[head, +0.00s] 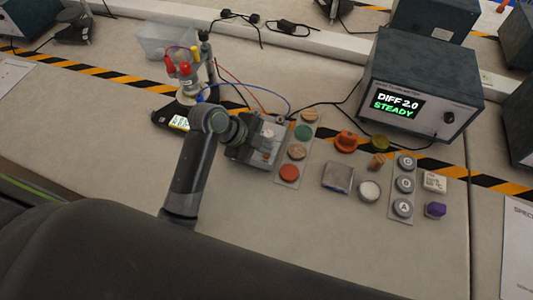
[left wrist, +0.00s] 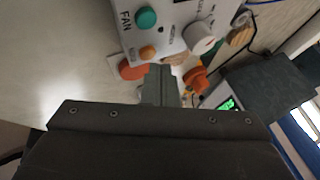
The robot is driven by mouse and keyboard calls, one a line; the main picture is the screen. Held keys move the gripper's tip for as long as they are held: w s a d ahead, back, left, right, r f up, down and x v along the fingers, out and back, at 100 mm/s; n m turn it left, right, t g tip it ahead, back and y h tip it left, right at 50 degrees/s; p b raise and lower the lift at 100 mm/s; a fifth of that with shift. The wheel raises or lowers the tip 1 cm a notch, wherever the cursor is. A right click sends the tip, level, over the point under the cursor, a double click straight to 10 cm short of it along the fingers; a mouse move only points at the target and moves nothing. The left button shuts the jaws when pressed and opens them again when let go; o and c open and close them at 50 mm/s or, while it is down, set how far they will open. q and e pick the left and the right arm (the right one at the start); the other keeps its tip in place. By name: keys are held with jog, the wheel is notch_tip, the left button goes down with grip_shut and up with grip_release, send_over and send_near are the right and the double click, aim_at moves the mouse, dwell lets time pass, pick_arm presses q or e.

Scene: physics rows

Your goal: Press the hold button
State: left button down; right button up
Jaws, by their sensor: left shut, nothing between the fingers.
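My left gripper (head: 252,143) is shut and empty, low over the bench just left of the colored button strip. Its closed fingers (left wrist: 161,84) show in the left wrist view. A pale panel (left wrist: 176,30) lies beyond the fingertips there, with the word FAN, a green button (left wrist: 147,17), an orange button (left wrist: 147,52) and a white knob (left wrist: 201,38). Its small labels are unreadable, so I cannot tell which button is hold. In the head view the gripper hides much of that spot, and I cannot tell whether the fingertips touch anything. My right gripper is out of view.
The button strip (head: 279,181) carries green, red and wooden caps. Right of it stand an orange knob (head: 346,141), a silver block (head: 338,177) and a lettered strip (head: 401,217). A meter (head: 423,85) reads DIFF 2.0 STEADY.

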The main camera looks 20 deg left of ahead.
aim_at(264, 155)
pick_arm(q)
jog(key=shift+f, duration=0.6)
dwell(0.7)
jog(key=shift+r+p, duration=0.75)
jog(key=shift+r, duration=0.05)
notch_tip(264, 155, up, 5)
jog(key=p, duration=0.5)
jog(key=shift+r, duration=0.1)
dwell(0.7)
